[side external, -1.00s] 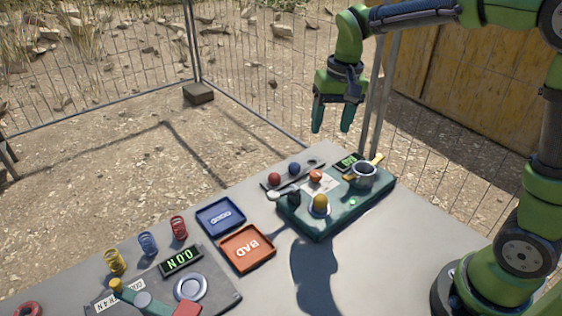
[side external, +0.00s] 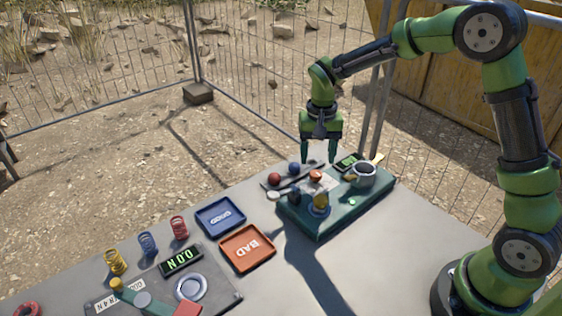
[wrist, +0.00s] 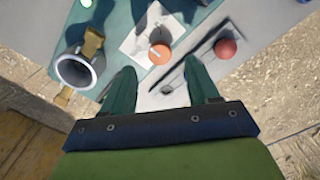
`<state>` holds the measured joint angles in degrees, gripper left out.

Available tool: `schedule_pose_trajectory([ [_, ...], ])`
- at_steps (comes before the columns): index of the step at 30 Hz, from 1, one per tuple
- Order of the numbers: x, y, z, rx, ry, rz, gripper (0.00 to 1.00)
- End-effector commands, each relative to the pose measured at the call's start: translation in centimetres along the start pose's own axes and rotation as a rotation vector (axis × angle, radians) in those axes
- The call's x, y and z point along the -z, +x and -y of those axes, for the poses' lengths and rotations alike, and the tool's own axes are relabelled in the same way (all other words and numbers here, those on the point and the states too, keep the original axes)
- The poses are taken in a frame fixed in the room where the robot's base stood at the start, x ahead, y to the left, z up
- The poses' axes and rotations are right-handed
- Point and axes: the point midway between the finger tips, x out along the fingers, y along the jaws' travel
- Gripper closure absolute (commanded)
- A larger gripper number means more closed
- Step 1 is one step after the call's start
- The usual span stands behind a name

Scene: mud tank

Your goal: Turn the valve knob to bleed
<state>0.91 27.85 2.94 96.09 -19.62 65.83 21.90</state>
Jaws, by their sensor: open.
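The orange valve knob (side external: 315,176) stands on a white marked card on top of the teal box (side external: 335,220). In the wrist view the knob (wrist: 160,54) shows a pale line across its top; the card's lettering is too small to read. My gripper (side external: 319,158) is open and empty, pointing down just above and behind the knob. In the wrist view the knob lies slightly beyond the gap between my fingertips (wrist: 160,70), with no visible contact.
A metal cup (side external: 364,175) with a tan handle stands right of the knob. A yellow dome (side external: 320,201) stands in front. Red (side external: 275,179) and blue (side external: 294,168) balls lie left. Orange (side external: 247,248) and blue trays (side external: 220,217) are further left.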

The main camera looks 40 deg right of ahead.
Motion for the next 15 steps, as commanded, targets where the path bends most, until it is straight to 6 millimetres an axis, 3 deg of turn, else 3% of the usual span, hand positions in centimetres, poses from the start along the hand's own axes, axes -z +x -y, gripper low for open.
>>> schedule_pose_trajectory([
  [6,0.0,3.5,0.0,-0.001,0.000,0.003,0.40],
  [15,0.0,4.8,0.0,0.001,0.001,0.000,0.40],
])
